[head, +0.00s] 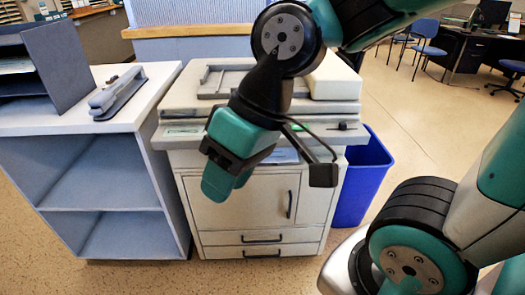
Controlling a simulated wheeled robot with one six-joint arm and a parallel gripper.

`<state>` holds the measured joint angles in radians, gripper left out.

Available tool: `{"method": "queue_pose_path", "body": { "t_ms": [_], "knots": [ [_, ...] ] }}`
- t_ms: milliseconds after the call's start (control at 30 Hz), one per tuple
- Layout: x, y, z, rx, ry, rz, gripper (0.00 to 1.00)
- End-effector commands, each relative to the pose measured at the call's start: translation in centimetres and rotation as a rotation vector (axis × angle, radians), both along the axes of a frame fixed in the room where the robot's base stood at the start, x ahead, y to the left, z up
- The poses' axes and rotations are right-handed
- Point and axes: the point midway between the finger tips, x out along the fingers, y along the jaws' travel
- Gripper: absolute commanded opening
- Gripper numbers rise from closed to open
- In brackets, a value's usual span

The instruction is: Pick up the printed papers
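My gripper (222,182) hangs in front of the copier (330,108), at the upper left of its front. Its teal and black end hides part of the machine, and I cannot make out its fingers or any gap between them. A small pale bluish patch (286,156) shows in the copier's front slot, just right of my gripper. It may be the printed papers, but it is partly covered by my arm and cable, so I cannot be sure. I see no paper held by my gripper.
A blue bin (363,180) stands against the copier's right side. A white shelf unit (100,185) on the left bears a stapler or punch (117,93) and a dark file tray (58,62). Open floor (430,120) lies right; chairs and a desk (468,52) stand behind.

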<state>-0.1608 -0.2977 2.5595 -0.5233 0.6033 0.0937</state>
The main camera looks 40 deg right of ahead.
Motion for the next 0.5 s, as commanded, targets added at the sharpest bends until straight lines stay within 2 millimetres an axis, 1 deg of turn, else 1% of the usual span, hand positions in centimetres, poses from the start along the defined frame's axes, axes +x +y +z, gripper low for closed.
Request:
{"method": "queue_pose_path", "body": {
  "t_ms": [33, 100, 267, 300, 367, 500],
  "knots": [
    [1.1, -0.4, -4.1, 0.036, -0.013, -0.077, 0.34],
    [2.9, -0.9, -6.8, 0.097, -0.039, -0.196, 0.34],
    [6.9, -2.8, -12.1, 0.249, -0.102, -0.46, 0.34],
    [7.8, -3.3, -13.3, 0.289, -0.117, -0.523, 0.34],
    [9.1, -4.4, -15.2, 0.35, -0.141, -0.619, 0.34],
    [11.9, -7.2, -19.2, 0.501, -0.202, -0.834, 0.34]
  ]
}}
